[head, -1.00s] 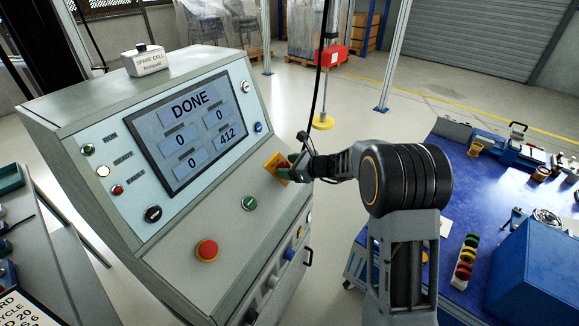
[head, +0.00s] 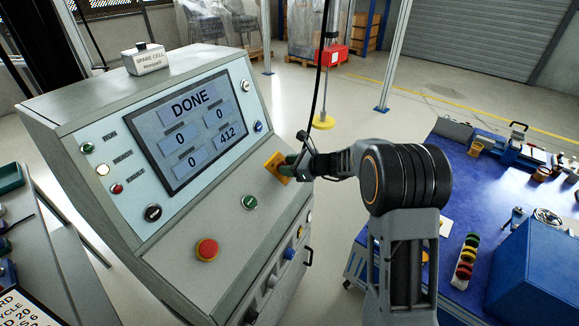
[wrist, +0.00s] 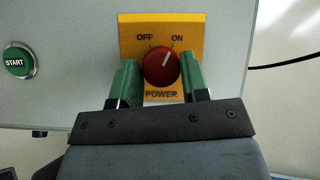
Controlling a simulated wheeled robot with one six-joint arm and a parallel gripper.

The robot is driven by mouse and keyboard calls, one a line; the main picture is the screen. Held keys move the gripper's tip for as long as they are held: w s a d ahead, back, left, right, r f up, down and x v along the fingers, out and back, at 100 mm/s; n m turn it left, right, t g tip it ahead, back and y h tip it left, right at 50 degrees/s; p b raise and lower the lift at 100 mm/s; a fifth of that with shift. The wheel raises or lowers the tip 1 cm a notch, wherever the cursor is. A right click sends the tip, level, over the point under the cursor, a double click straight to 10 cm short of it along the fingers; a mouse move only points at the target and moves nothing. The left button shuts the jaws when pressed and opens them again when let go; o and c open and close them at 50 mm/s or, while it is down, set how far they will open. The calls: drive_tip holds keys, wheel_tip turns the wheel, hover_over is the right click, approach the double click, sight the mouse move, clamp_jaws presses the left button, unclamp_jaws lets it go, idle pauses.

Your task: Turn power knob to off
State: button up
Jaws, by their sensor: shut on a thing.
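The red power knob (wrist: 161,67) sits on a yellow plate marked OFF at upper left, ON at upper right and POWER below. Its white pointer line leans up and right, toward the ON side. My gripper (wrist: 161,75) has its two green fingers on either side of the knob, shut on it. In the head view my gripper (head: 291,165) reaches the yellow plate (head: 275,165) on the console's sloped panel, and the knob is hidden there.
The console screen (head: 192,131) reads DONE. A green START button (head: 249,202) and a red emergency stop button (head: 207,250) sit on the same panel. A blue workbench (head: 450,200) with tools stands to the right, and open floor lies behind.

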drive_tip(key=n+g, duration=0.1)
drive_tip(key=n, duration=0.1)
drive_tip(key=n+g, duration=0.1)
drive_tip(key=n, duration=0.1)
drive_tip(key=n+g+y, duration=0.1)
drive_tip(key=n, duration=0.1)
drive_tip(key=shift+w+d+g+b, duration=0.1)
drive_tip(key=shift+w+g+b, duration=0.15)
drive_tip(key=shift+g+b, duration=0.1)
drive_tip(key=n+g, duration=0.1)
drive_tip(key=n, duration=0.2)
drive_tip(key=n+g+p, duration=0.1)
drive_tip(key=n+g, duration=0.1)
drive_tip(key=n, duration=0.1)
drive_tip(key=shift+w+r+g+h, duration=0.15)
drive_tip(key=shift+g+h, duration=0.1)
drive_tip(key=shift+h, duration=0.15)
drive_tip(key=shift+n, duration=0.5)
drive_tip(key=o, duration=0.9)
drive_tip(key=p+v, duration=0.1)
drive_tip(key=v, duration=1.2)
drive_tip(key=shift+w+d+r, duration=0.15)
drive_tip(key=shift+d+r, duration=0.1)
drive_tip(key=shift+d, duration=0.05)
